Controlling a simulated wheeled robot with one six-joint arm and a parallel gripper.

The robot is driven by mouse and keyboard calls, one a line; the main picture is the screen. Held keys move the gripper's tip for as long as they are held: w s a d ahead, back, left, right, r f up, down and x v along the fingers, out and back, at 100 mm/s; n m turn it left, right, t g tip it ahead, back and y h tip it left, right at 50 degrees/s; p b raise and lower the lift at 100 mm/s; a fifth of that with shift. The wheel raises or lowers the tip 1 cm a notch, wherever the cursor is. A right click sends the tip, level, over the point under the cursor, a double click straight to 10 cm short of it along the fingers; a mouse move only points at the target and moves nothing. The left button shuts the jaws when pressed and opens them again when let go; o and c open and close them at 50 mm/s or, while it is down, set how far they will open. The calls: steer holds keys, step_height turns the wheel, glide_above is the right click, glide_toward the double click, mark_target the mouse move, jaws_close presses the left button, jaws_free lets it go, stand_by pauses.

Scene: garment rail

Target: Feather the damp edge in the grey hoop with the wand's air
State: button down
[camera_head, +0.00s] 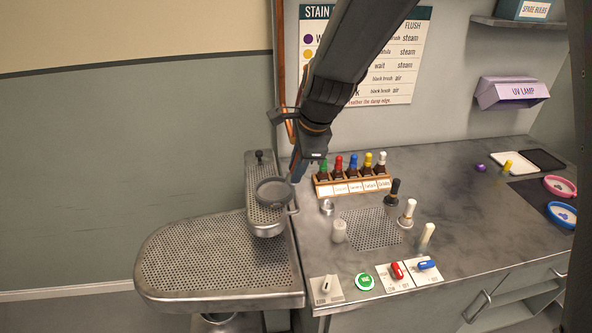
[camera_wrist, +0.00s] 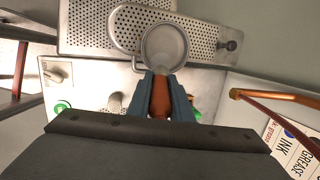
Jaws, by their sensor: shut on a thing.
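The grey hoop (camera_head: 273,192) lies on the small raised perforated arm of the board (camera_head: 264,216). In the wrist view, the hoop (camera_wrist: 165,48) is just beyond my fingertips, with a pale disc inside it. No damp edge can be made out. My gripper (camera_head: 297,170) is above and right of the hoop. In the wrist view, my gripper (camera_wrist: 160,88) is shut on an orange-brown grip, which looks like the wand (camera_wrist: 160,98). Its tip and its exact gap to the hoop cannot be told.
A rack of coloured-cap bottles (camera_head: 352,184) stands behind right. Red (camera_head: 397,270) and blue (camera_head: 427,264) switches and a green button (camera_head: 365,282) line the front. A copper pipe (camera_head: 280,80) runs down the wall. The large board (camera_head: 215,258) is clear.

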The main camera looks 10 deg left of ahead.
steer(key=shift+w, duration=0.6)
steer(key=shift+r, duration=0.1)
step_height(320, 180, up, 5)
steer(key=p, duration=0.5)
steer(key=shift+f, duration=0.2)
steer(key=shift+r, duration=1.15)
steer(key=shift+a, duration=0.1)
